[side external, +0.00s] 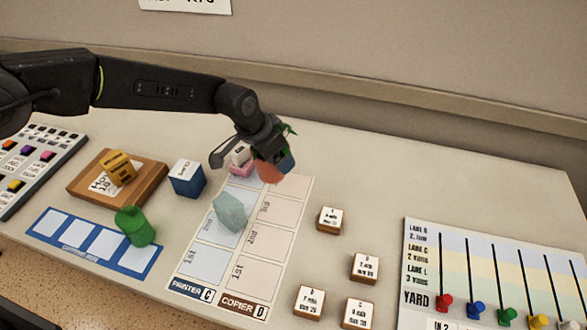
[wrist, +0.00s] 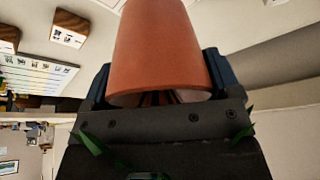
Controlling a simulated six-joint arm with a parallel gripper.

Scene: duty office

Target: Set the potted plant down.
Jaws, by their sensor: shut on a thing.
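The potted plant has a terracotta pot (side external: 268,172) and green leaves, and shows beneath my gripper (side external: 272,158) in the side external view. In the wrist view the pot (wrist: 165,50) fills the upper middle, between the two dark fingers of my gripper (wrist: 158,85), which is shut on it. A few green leaves (wrist: 90,143) stick out beside the gripper body. The pot is near the far end of the printer and copier mat (side external: 195,262). I cannot tell whether the pot touches the surface.
On the mat are a pale green block (side external: 230,211) and a pink-based block (side external: 241,168) close to the pot. Several wooden tiles (side external: 330,219) lie right, before the lane board (side external: 490,240).

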